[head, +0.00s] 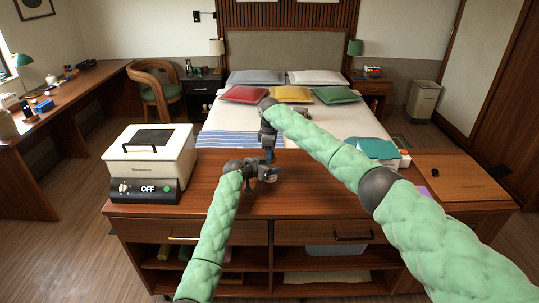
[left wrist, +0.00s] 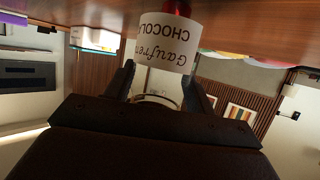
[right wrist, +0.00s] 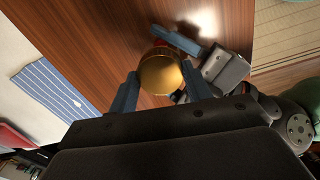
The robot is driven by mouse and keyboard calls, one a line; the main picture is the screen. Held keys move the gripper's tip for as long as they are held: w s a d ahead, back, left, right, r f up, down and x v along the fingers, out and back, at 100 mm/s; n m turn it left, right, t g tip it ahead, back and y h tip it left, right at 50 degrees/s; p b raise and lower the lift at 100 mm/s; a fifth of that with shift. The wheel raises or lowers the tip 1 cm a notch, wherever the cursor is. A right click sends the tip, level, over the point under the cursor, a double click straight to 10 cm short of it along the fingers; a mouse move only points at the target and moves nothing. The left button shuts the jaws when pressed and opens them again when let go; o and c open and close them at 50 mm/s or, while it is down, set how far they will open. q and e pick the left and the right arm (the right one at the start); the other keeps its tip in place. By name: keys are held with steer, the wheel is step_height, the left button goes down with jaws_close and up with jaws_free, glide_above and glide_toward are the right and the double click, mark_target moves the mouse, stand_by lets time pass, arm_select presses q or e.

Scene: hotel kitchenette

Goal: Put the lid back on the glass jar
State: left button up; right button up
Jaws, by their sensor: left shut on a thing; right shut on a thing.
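The glass jar (left wrist: 162,45) carries a white label with dark lettering and shows red at its base. In the left wrist view, which is upside down, it stands between the fingers of my left gripper (left wrist: 160,85), shut on it. A round gold lid (right wrist: 160,72) sits between the fingertips of my right gripper (right wrist: 160,85), shut on it. Part of my left gripper shows just beyond the lid in the right wrist view. In the head view my left gripper (head: 268,174) and right gripper (head: 268,154) are close together and mostly hide jar and lid. I cannot tell whether the lid touches the jar.
The wooden counter (head: 330,195) is clear around the grippers. A white appliance (head: 150,155) with an OFF panel stands at left. A teal-topped box (head: 375,150) and a wooden board (head: 455,177) are at right. A bed with cushions is behind.

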steer(key=shift+s+a, duration=0.15)
steer(key=shift+a, duration=0.15)
stand_by(1.0)
steer(key=shift+d+f, duration=0.15)
steer(key=shift+f, duration=0.45)
stand_by(0.6)
steer(key=shift+r, duration=0.35)
